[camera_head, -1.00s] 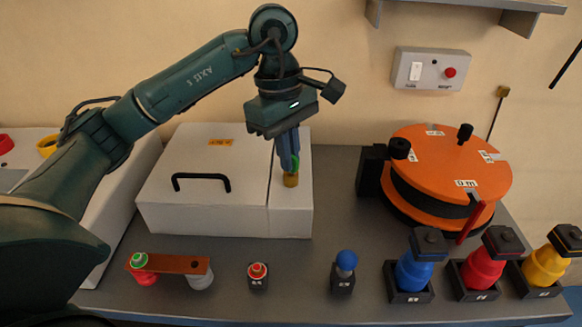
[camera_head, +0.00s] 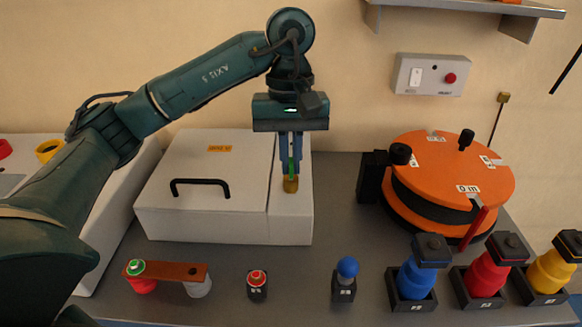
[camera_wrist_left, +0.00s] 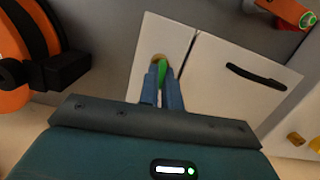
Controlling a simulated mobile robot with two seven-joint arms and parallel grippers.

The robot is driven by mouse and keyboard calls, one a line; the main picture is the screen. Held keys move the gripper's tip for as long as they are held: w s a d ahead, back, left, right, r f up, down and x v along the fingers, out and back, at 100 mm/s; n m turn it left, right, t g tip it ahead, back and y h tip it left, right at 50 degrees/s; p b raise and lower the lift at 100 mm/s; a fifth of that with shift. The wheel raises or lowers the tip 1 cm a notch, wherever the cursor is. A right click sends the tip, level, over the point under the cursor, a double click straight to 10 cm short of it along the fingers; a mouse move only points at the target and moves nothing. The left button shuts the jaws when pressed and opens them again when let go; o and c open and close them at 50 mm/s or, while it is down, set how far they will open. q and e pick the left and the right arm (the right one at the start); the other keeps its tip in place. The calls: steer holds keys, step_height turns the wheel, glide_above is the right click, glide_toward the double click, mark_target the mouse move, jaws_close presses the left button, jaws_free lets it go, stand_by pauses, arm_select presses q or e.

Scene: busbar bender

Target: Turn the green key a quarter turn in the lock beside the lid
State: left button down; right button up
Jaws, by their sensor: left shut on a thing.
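The green key (camera_head: 292,170) stands upright in the brass lock (camera_head: 291,185) on the right part of the white box, beside the lid (camera_head: 205,165) with its black handle. My left gripper (camera_head: 290,165) points straight down over the lock, its blue fingers shut on the key. In the left wrist view the green key (camera_wrist_left: 163,70) shows between the fingertips (camera_wrist_left: 164,84), and part of the brass lock (camera_wrist_left: 158,58) shows beyond them. The lid lies shut. My right gripper is not in view.
An orange-topped drum (camera_head: 450,175) stands at right. In front are a blue knob (camera_head: 346,267), a red button (camera_head: 257,278), a copper bar on posts (camera_head: 180,271), and blue (camera_head: 416,278), red and yellow bottle-shaped things in black trays. A wall switch box (camera_head: 430,74) hangs behind.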

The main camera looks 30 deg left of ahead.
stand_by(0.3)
arm_select(q)
steer(key=shift+m, duration=0.7)
steer(key=c, duration=2)
jaws_free()
steer(key=shift+m, duration=0.5)
steer(key=o, duration=0.5)
